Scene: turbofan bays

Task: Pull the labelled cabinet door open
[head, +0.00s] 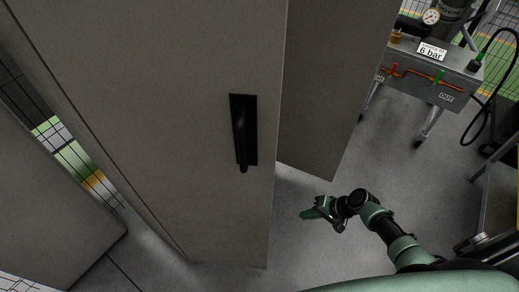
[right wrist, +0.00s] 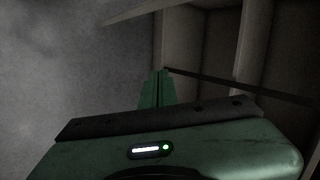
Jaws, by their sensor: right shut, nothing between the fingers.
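A tall grey cabinet door (head: 175,130) fills the left and middle of the head view. It carries a black upright handle (head: 243,130) near its right edge. No label on it shows. Another grey panel (head: 325,90) stands behind its right edge; its lower edge ends farther back, so the door appears swung out. My right gripper (head: 312,214) is low to the right of the door, apart from the handle. In the right wrist view its green fingers (right wrist: 157,88) are together and empty. My left gripper is not in view.
A grey test cart (head: 430,75) with a gauge, coloured valves and a "6 bar" sign stands at the back right. A black hose hangs beside it. Grey floor (head: 385,155) is clear between cart and panel. Shelf-like panels (right wrist: 205,50) show in the right wrist view.

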